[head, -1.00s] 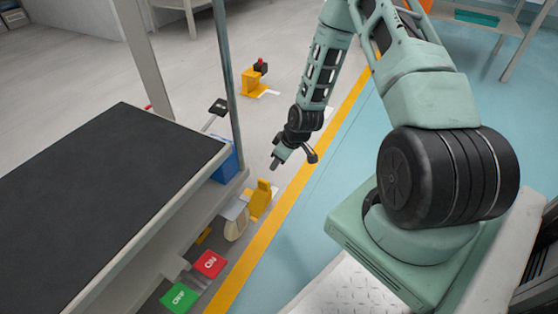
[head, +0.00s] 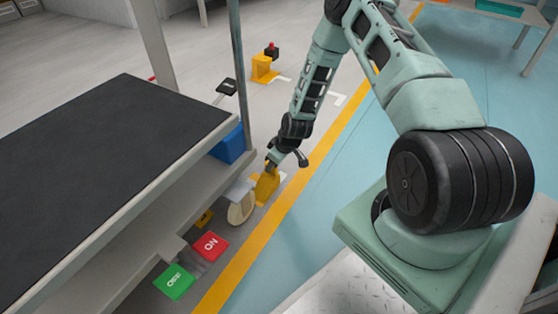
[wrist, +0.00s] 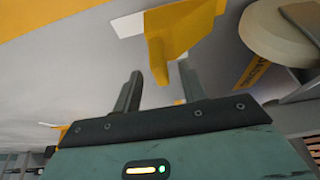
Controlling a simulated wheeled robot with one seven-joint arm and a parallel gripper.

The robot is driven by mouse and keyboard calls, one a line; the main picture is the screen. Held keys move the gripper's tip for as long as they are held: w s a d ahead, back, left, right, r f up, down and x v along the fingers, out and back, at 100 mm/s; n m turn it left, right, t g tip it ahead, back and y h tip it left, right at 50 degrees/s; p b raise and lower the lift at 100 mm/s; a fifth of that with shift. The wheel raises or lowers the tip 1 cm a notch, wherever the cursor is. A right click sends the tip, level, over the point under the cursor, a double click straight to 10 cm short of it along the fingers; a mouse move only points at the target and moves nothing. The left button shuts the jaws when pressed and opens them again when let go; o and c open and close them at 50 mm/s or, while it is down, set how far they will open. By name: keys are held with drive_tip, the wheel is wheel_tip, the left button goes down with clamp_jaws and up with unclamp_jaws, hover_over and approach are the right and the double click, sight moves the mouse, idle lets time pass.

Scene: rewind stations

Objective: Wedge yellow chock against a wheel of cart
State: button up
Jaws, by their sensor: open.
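The yellow chock (head: 266,187) stands on the floor beside the pale wheel (head: 241,209) of the cart (head: 165,205). In the head view it sits just behind the wheel; whether they touch I cannot tell. My gripper (head: 271,164) is open and low over the chock's upright part. In the wrist view, the chock (wrist: 182,28) has its upright grip reaching in between my open fingers (wrist: 160,88), with gaps to either side. The wheel (wrist: 272,38) shows at the upper right there.
Another yellow block (head: 264,68) stands farther back.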

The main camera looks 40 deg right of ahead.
sight(271, 173)
drive_tip(key=shift+b+x, duration=0.65)
drive_tip(key=shift+x, duration=0.95)
clamp_jaws()
drive_tip(key=shift+a, duration=0.15)
